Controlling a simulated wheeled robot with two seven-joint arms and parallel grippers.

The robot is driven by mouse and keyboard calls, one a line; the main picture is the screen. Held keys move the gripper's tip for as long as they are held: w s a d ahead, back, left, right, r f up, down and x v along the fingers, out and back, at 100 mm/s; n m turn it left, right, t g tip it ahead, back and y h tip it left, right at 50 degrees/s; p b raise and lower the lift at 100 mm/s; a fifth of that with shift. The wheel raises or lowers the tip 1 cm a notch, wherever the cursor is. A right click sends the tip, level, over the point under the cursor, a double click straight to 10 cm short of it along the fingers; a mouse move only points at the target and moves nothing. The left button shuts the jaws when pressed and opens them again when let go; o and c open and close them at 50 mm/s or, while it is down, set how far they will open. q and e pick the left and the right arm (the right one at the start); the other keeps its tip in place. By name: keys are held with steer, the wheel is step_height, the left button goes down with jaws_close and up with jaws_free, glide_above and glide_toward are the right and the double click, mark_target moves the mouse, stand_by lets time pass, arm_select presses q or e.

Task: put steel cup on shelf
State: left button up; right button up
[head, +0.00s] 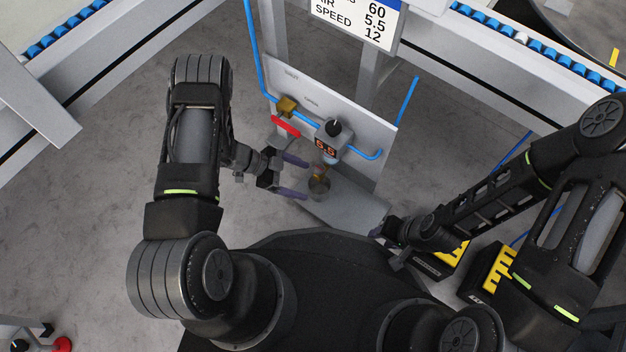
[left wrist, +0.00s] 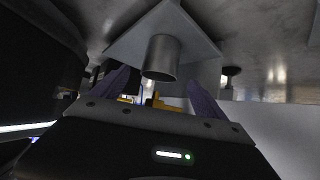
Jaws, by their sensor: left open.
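The steel cup (head: 319,188) is a small grey metal cylinder on the flat grey shelf (head: 350,210) in front of the panel, below the box with a red 5.5 readout. My left gripper (head: 304,180) is open just left of the cup, its two purple fingers pointing toward it. In the left wrist view, the cup (left wrist: 162,58) touches the shelf (left wrist: 198,40) and appears beyond the fingertips, between the open fingers (left wrist: 160,88). My right gripper (head: 388,236) is near the shelf's lower right corner; its fingers are too unclear to judge.
The upright panel (head: 372,145) carries blue pipe, a brass fitting (head: 287,106), a red handle (head: 286,126) and the readout box (head: 331,138). Conveyors with blue rollers (head: 540,50) run behind. Yellow-black blocks (head: 490,272) stand near my right arm. Grey floor (head: 95,215) is clear at left.

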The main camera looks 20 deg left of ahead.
arm_select(q)
steer(key=p+v, duration=0.1)
steer(key=v, duration=0.4)
steer(key=shift+c, duration=0.4)
stand_by(1.9)
